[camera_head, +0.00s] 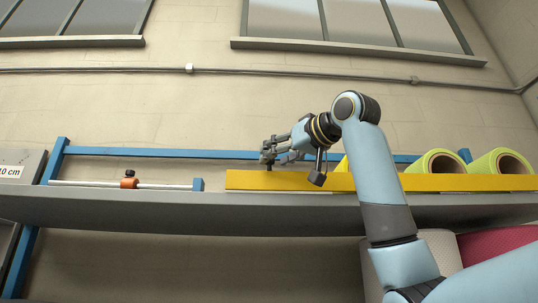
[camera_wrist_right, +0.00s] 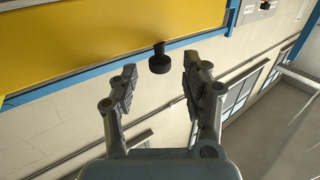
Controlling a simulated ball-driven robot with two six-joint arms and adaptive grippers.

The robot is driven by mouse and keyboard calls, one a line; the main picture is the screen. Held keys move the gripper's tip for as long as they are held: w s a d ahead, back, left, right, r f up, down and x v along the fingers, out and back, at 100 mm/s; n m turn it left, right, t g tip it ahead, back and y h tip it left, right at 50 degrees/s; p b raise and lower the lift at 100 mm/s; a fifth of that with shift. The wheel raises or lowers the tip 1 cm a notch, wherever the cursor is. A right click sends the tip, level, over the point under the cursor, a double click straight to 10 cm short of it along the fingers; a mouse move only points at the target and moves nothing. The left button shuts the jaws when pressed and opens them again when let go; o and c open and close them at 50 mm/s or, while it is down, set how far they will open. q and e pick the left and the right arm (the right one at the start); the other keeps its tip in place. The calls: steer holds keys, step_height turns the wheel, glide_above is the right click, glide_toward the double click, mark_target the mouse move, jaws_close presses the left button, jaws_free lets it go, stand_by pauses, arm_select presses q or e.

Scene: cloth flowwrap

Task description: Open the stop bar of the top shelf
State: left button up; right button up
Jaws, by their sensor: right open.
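The stop bar is a long yellow bar (camera_head: 245,180) along the front edge of the top shelf (camera_head: 300,212). It fills the upper left of the right wrist view (camera_wrist_right: 80,35). A black knob (camera_wrist_right: 159,60) stands out from the yellow bar's edge in the wrist view. My right gripper (camera_head: 268,155) is just above the bar near its left end. In the wrist view its two fingers (camera_wrist_right: 158,84) are open, one on each side of the knob, with gaps visible. My left gripper is not in view.
Lime-green rolls (camera_head: 437,162) lie behind the bar at the right. A blue rail (camera_head: 165,153) runs behind. Red and grey rolls lie below right.

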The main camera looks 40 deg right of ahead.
steer(key=shift+w+p, duration=0.45)
steer(key=shift+w, duration=1.35)
steer(key=shift+c, duration=0.2)
jaws_close()
